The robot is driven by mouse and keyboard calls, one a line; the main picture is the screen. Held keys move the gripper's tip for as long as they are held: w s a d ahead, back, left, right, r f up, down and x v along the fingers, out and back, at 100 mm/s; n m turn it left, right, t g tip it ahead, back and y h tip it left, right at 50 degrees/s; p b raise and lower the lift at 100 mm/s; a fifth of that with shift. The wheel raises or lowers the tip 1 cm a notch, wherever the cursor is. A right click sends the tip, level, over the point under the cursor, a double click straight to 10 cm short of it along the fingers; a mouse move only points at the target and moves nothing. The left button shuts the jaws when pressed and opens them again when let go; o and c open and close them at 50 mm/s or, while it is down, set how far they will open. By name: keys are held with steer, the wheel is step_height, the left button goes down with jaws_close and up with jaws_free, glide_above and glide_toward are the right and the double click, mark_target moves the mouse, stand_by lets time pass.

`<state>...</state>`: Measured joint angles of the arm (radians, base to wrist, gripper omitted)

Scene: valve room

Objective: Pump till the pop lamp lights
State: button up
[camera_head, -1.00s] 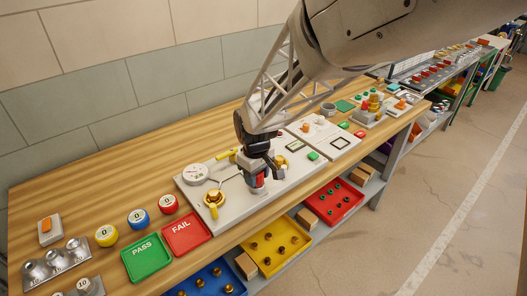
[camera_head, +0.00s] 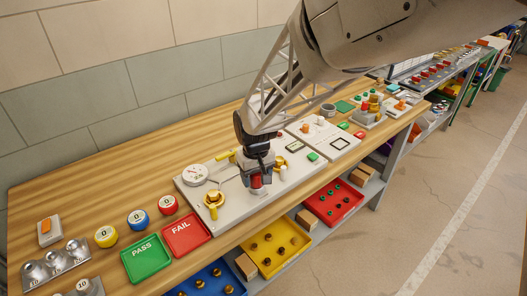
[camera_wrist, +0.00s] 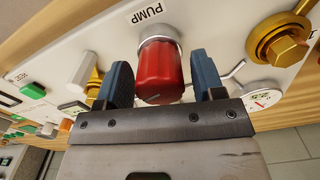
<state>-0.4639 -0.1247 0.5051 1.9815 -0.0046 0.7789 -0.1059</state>
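The red pump knob (camera_wrist: 160,72) stands in a silver collar beside the word PUMP in the wrist view. In the head view the knob (camera_head: 256,181) shows partly behind my gripper (camera_head: 257,178). My gripper (camera_wrist: 161,84) is open, with one blue-grey finger on each side of the knob; narrow gaps show. The grey valve panel (camera_head: 228,205) carries a round white gauge (camera_head: 195,174), a brass valve (camera_head: 213,200) and a yellow-handled lever (camera_head: 227,154). A white-capped brass fitting (camera_wrist: 78,81) shows at left in the wrist view. I cannot tell which part is the pop lamp.
A red FAIL tray (camera_head: 187,235) and a green PASS tray (camera_head: 146,258) lie left of the panel. Yellow (camera_head: 273,249) and red (camera_head: 333,203) part bins sit on the shelf below. Another panel (camera_head: 329,139) stands to the right. Bare wood lies behind.

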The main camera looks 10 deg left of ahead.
steer(key=shift+o, duration=0.5)
steer(key=shift+r, duration=0.15)
steer(key=shift+r, duration=3.8)
steer(key=shift+s+d+f+n, duration=0.1)
steer(key=shift+f+n, duration=0.05)
steer(key=shift+n, duration=0.75)
steer(key=shift+f+n, duration=0.15)
steer(key=shift+n, duration=0.75)
steer(key=shift+f, duration=0.15)
steer(key=shift+f, duration=3.8)
steer(key=c, duration=0.9)
